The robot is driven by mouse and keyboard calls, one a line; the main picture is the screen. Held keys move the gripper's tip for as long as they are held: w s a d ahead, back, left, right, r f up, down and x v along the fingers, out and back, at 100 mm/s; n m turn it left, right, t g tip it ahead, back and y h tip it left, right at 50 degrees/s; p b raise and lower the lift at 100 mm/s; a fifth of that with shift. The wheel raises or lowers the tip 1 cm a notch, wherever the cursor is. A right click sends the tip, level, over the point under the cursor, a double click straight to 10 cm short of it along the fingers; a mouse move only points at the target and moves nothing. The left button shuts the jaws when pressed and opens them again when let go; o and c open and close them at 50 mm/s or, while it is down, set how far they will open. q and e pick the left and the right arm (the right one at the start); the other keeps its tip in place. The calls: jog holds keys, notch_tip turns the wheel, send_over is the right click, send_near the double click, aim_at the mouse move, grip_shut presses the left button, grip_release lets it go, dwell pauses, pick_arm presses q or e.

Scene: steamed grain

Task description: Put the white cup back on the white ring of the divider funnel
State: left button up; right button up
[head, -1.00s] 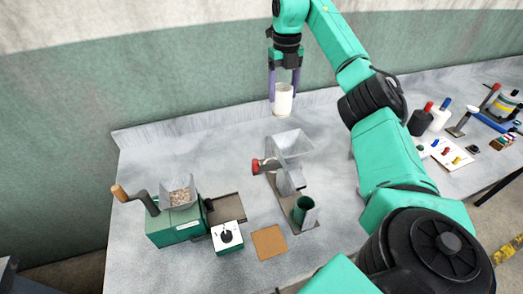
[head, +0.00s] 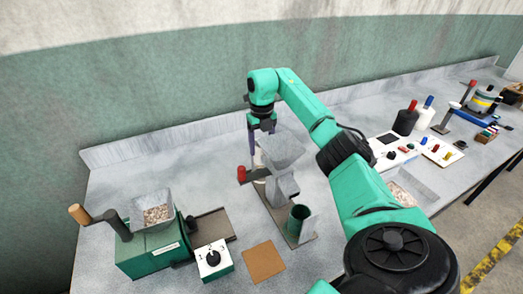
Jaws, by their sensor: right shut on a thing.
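The divider funnel (head: 281,150) is a grey metal hopper on a stand in the middle of the table, with a red-knobbed lever on its left. My right gripper (head: 258,152) has its fingers pointing down just behind and left of the hopper. It is shut on the white cup (head: 258,161), which is mostly hidden behind the hopper and the finger. I cannot tell whether the cup touches anything below it. The white ring cannot be made out. A green cup (head: 297,219) stands at the front of the funnel's base. My left gripper is not in view.
A green grain mill (head: 150,253) with a crank stands at the front left, beside a small dial box (head: 212,260). A brown mat (head: 263,263) lies in front. Bottles (head: 406,118) and tools stand at the right. The table's back left is clear.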

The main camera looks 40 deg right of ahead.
notch_tip(320, 180, down, 6)
jog(key=shift+w+p, duration=0.1)
jog(key=shift+p, duration=0.4)
jog(key=shift+f, duration=0.1)
jog(key=o, duration=1.4)
jog(key=shift+c, duration=0.2)
jog(key=shift+r, duration=0.25)
notch_tip(320, 180, up, 12)
jog(key=b, duration=0.1)
jog(key=shift+b, duration=0.35)
